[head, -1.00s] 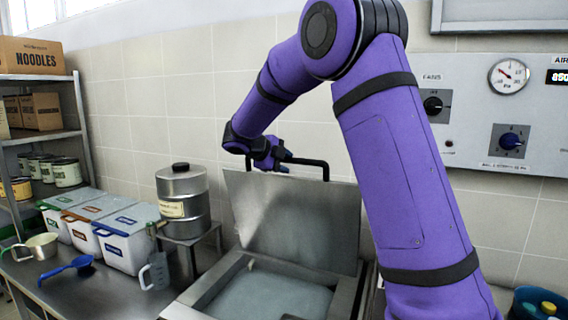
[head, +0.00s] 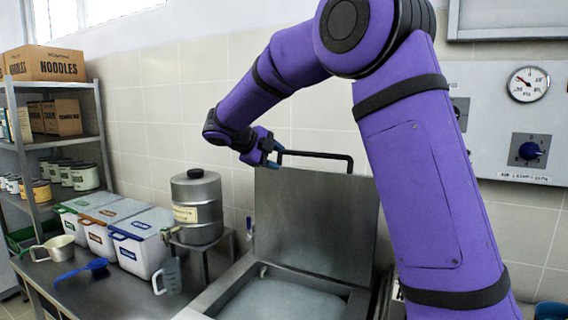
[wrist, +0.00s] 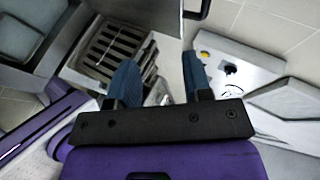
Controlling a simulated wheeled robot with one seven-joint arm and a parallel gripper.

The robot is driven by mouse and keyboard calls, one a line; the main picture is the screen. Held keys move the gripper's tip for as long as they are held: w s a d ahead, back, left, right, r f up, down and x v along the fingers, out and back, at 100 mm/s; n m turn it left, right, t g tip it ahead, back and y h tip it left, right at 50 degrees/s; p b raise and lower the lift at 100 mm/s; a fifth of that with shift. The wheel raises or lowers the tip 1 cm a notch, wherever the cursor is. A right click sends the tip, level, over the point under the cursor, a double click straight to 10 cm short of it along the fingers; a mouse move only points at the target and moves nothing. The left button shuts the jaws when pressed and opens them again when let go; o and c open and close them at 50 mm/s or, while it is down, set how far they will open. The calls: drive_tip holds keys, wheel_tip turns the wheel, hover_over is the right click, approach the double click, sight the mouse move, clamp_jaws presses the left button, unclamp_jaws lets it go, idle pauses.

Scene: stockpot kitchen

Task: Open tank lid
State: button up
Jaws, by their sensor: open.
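The tank lid (head: 315,222) is a flat grey metal plate standing upright at the back of the tank (head: 222,290), whose opening shows a pale grey-blue surface inside. The lid's black bar handle (head: 330,154) runs along its top edge. My gripper (head: 275,154) is at the left end of the handle in the head view; whether they touch is unclear. In the wrist view my gripper (wrist: 160,75) shows two blue fingers spread apart with nothing held between them. Part of the lid's handle (wrist: 196,10) appears above the fingers in the wrist view.
A steel canister (head: 197,205) on a small stand, a clear jug (head: 169,275) and lidded white bins (head: 140,250) stand left of the tank. A wall panel with a gauge (head: 528,84) and knobs is at right. A shelf (head: 60,140) holds boxes and cans.

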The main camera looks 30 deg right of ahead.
drive_tip(key=shift+a+r, duration=0.2)
drive_tip(key=shift+a, duration=0.1)
drive_tip(key=w+d+r+m+t+y, duration=0.1)
drive_tip(key=w+d+r+m+y, duration=0.2)
drive_tip(key=d+m, duration=0.6)
drive_tip(key=d+r+m+t+y, duration=0.15)
drive_tip(key=d+m+y, duration=0.45)
drive_tip(key=m, duration=0.7)
drive_tip(key=w+d+r+m+y, duration=0.2)
drive_tip(key=d+r+m+y, duration=0.15)
drive_tip(key=d+m, duration=0.55)
drive_tip(key=w+a+f, duration=0.1)
drive_tip(key=f, duration=0.2)
drive_tip(key=w+a+f+m, duration=0.1)
drive_tip(key=w+f, duration=0.1)
drive_tip(key=f, duration=0.1)
drive_tip(key=w+f+m, duration=0.1)
drive_tip(key=f, duration=0.3)
drive_tip(key=shift+w+a+y, duration=0.2)
drive_tip(key=shift+a+y, duration=0.05)
drive_tip(key=shift+a, duration=0.15)
drive_tip(key=shift+c, duration=0.3)
